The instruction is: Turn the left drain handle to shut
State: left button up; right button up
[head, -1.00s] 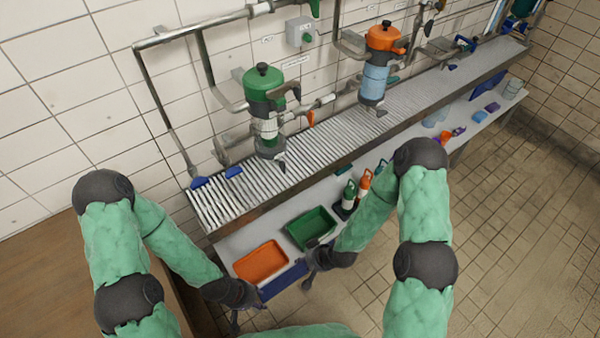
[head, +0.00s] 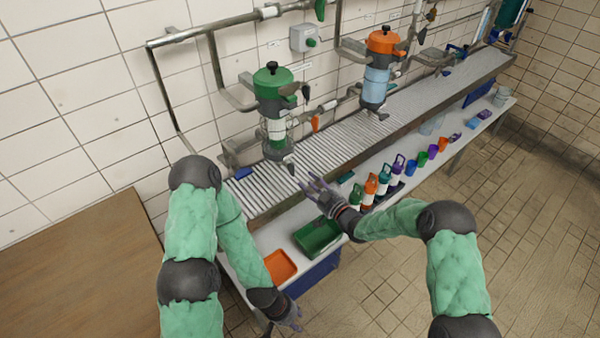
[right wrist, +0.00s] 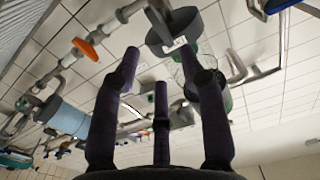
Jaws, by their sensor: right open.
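The green-topped canister (head: 272,88) on the wall pipework is the left of two filter units. At its foot is a dark drain handle (head: 290,168), pointing down just above the slatted shelf. My right gripper (head: 312,190) is open and empty, fingers spread, at the shelf's front edge, a little below and to the right of this handle. In the right wrist view my fingers (right wrist: 160,65) are spread with nothing between them. Beyond them is the grey round foot (right wrist: 172,30) of a unit. My left gripper (head: 294,318) hangs low by the trays; its fingers are too small to judge.
The orange-topped canister (head: 376,70) stands farther right. A slatted metal shelf (head: 340,135) runs below both units. The lower bench holds an orange tray (head: 280,266), a green tray (head: 318,238) and several bottles (head: 371,188). A brown wooden surface (head: 80,270) lies at left.

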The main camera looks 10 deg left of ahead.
aim_at(291, 168)
jog(key=b+x, duration=0.1)
jog(key=x, duration=0.7)
jog(key=shift+b, duration=0.35)
jog(key=shift+a, duration=0.1)
jog(key=shift+f, duration=0.1)
grip_shut()
